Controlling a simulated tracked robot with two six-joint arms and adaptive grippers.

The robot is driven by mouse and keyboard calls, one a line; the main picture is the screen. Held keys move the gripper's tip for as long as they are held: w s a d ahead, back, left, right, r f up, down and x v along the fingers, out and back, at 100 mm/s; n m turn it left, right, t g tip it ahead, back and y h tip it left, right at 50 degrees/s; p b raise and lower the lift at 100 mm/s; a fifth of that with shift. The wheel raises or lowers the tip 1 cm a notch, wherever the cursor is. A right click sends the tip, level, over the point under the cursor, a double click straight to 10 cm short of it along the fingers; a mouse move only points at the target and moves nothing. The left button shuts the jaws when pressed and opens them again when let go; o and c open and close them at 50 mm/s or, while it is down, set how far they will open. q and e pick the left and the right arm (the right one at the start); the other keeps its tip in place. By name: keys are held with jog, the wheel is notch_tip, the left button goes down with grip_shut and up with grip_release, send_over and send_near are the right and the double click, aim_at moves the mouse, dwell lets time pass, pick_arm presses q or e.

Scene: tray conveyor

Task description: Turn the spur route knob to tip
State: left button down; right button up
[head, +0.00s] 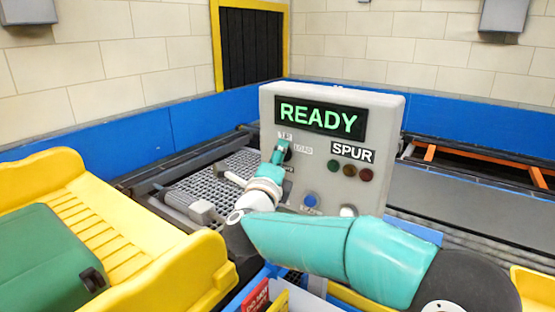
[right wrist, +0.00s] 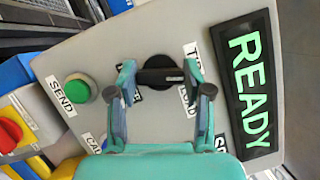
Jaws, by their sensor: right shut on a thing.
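The spur route knob (right wrist: 160,76) is a black round dial with a bar grip on the grey control panel (head: 392,115). My right gripper (right wrist: 160,78) is shut on the bar, one finger at each end. In the right wrist view the bar lies level, along the line towards the READY display (right wrist: 250,88). Labels around the knob are partly covered by the fingers; LOAD (head: 303,149) is readable in the head view. There my right gripper (head: 280,152) hides most of the knob. Which label the knob points to is not clear. My left gripper is not in view.
A green button (right wrist: 76,88) labelled SEND sits near the knob. Below the SPUR label (head: 352,153) are several small lamps. A blue button (head: 311,200) sits lower on the panel. A yellow tray (head: 120,225) with a green case (head: 45,260) stands at left.

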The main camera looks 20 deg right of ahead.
jog(key=n+y+p, duration=0.1)
jog(key=n+p, duration=0.1)
jog(key=n, duration=0.1)
jog(key=shift+n+g+p, duration=0.4)
jog(key=shift+f, duration=0.15)
jog(key=shift+a, duration=0.1)
jog(key=o, duration=1.2)
jog(key=shift+w, duration=0.1)
jog(key=shift+c, duration=0.2)
jog(key=v, duration=1.2)
